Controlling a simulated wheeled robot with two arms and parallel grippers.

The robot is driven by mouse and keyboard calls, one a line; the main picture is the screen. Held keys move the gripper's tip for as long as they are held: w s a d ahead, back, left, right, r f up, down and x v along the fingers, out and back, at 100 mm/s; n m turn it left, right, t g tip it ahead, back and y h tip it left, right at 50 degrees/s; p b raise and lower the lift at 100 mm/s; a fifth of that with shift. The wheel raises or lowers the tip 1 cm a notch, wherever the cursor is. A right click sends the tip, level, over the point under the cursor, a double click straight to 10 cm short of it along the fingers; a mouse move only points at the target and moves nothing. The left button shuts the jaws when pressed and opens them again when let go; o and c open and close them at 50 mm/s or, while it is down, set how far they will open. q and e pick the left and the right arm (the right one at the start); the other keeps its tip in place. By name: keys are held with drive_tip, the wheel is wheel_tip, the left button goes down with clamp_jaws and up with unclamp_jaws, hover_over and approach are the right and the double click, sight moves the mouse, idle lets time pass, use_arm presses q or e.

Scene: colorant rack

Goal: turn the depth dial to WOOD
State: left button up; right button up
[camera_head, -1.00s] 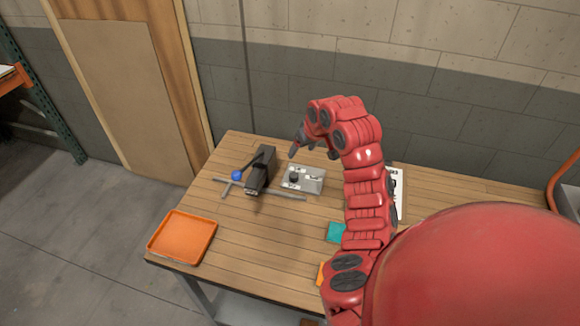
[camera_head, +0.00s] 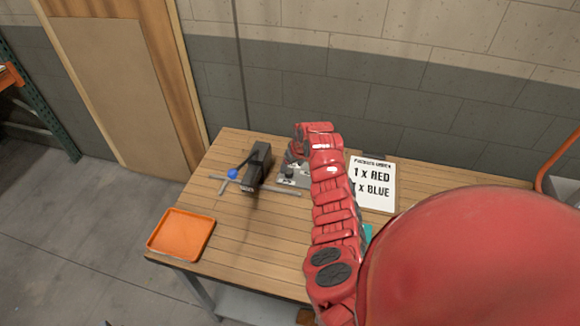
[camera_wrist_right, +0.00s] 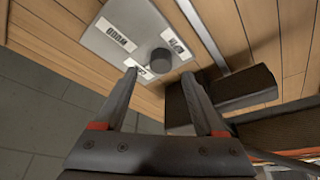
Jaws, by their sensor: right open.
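The depth dial is a dark round knob (camera_wrist_right: 160,61) on a light grey plate (camera_wrist_right: 138,42) with white labels around it. One label (camera_wrist_right: 118,34) reads WOOD, upside down in the right wrist view; the others are hard to read. I cannot tell where the dial points. In the head view the plate (camera_head: 284,181) is partly hidden by my right arm. My right gripper (camera_wrist_right: 158,77) is open, its fingertips at either side just short of the knob in the wrist view. I cannot tell whether they touch it. My left gripper is out of view.
A black press-like device (camera_head: 257,163) with a blue-ended lever (camera_head: 232,173) stands left of the plate. An orange tray (camera_head: 181,234) lies at the table's left corner. A white order sheet (camera_head: 374,185) is right of my arm. The table's (camera_head: 240,225) front middle is clear.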

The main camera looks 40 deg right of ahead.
sight(289, 171)
drive_tip(key=shift+p+x, duration=0.35)
drive_tip(key=shift+x, duration=1.5)
clamp_jaws()
